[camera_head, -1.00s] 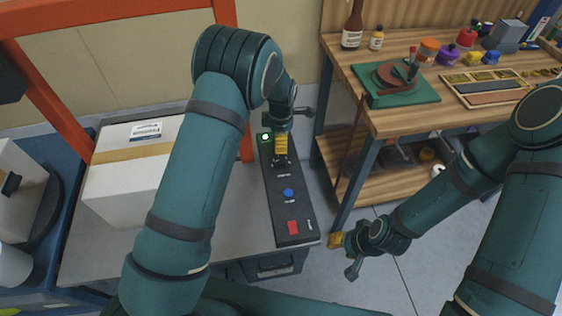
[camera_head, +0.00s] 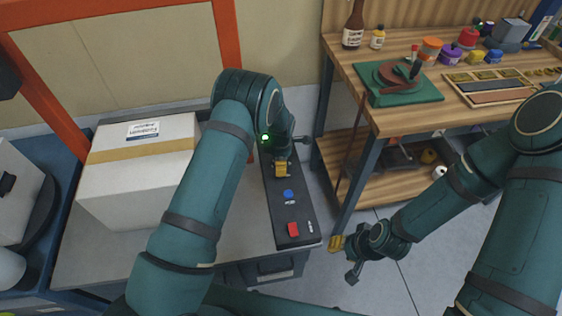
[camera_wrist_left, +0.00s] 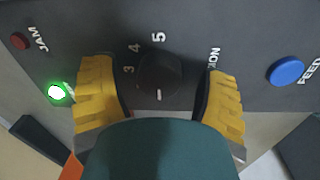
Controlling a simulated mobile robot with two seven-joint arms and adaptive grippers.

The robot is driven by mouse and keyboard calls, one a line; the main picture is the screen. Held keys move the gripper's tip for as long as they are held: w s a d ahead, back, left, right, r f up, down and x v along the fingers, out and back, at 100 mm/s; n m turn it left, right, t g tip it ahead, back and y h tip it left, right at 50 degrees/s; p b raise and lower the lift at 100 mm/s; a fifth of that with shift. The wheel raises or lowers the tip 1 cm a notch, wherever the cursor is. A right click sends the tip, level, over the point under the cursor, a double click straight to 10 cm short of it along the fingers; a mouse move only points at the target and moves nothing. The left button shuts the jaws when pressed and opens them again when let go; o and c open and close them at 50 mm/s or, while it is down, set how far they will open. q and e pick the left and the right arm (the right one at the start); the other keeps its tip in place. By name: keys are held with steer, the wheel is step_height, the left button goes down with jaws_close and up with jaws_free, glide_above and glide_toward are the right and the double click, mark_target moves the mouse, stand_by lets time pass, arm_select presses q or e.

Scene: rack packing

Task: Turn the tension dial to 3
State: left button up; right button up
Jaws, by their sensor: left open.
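The tension dial (camera_wrist_left: 160,72) is a black round knob on the dark control panel (camera_head: 270,205). In the left wrist view its white mark faces the bottom of the picture, away from the printed 5. The numbers 3, 4 and 5 show around its upper left; any others are hidden. My left gripper (camera_wrist_left: 160,100) is open, its yellow fingers on either side of the dial with gaps between. In the head view my left gripper (camera_head: 281,169) hides the dial. My right gripper (camera_head: 342,250) hangs over the floor, away from the panel; its jaw opening is unclear.
The panel also has a blue FEED button (camera_wrist_left: 287,71), a red JAM light (camera_wrist_left: 19,41), a lit green light (camera_wrist_left: 58,92) and a red button (camera_head: 293,230). A taped white carton (camera_head: 135,190) stands left. A wooden workbench (camera_head: 400,125) stands right.

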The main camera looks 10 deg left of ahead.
arm_select(q)
steer(key=c, duration=1.2)
steer(key=m+b, duration=0.1)
steer(key=m, duration=0.2)
steer(key=shift+f+m, duration=0.1)
steer(key=shift+m, duration=0.3)
steer(key=m+b, duration=0.1)
steer(key=m, duration=0.3)
steer(key=shift+m+h, duration=0.3)
steer(key=m, duration=0.4)
steer(key=shift+m+b, duration=0.3)
steer(key=shift+a+m+g, duration=0.1)
steer(key=shift+m+g, duration=0.2)
steer(key=shift+m, duration=2)
